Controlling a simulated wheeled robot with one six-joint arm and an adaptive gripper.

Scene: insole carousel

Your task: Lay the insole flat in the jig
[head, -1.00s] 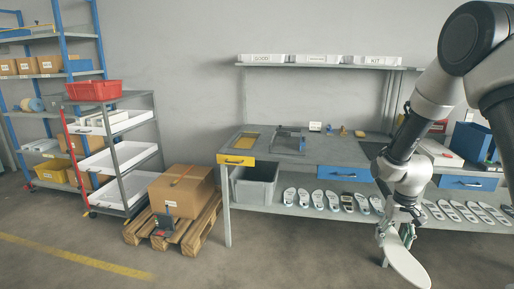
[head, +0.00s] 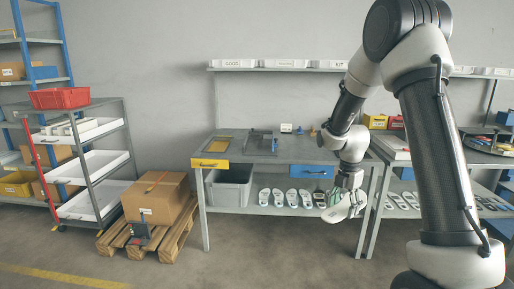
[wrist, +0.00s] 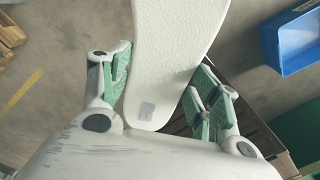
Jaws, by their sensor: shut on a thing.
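My gripper (head: 350,182) is shut on a white insole (head: 340,209) and holds it in the air in front of the workbench's right end. In the wrist view the insole (wrist: 178,45) lies between the two green-padded fingers of my gripper (wrist: 163,88), with a small grey patch near its held end. The far end of the insole runs out of the wrist view. A dark grey fixture (head: 261,142), which looks like the jig, stands on the workbench top, left of my gripper and apart from it. Its inside is too small to make out.
A grey bin (head: 230,188) stands beneath. A carton (head: 156,198) on a pallet stands left. The floor in front is clear.

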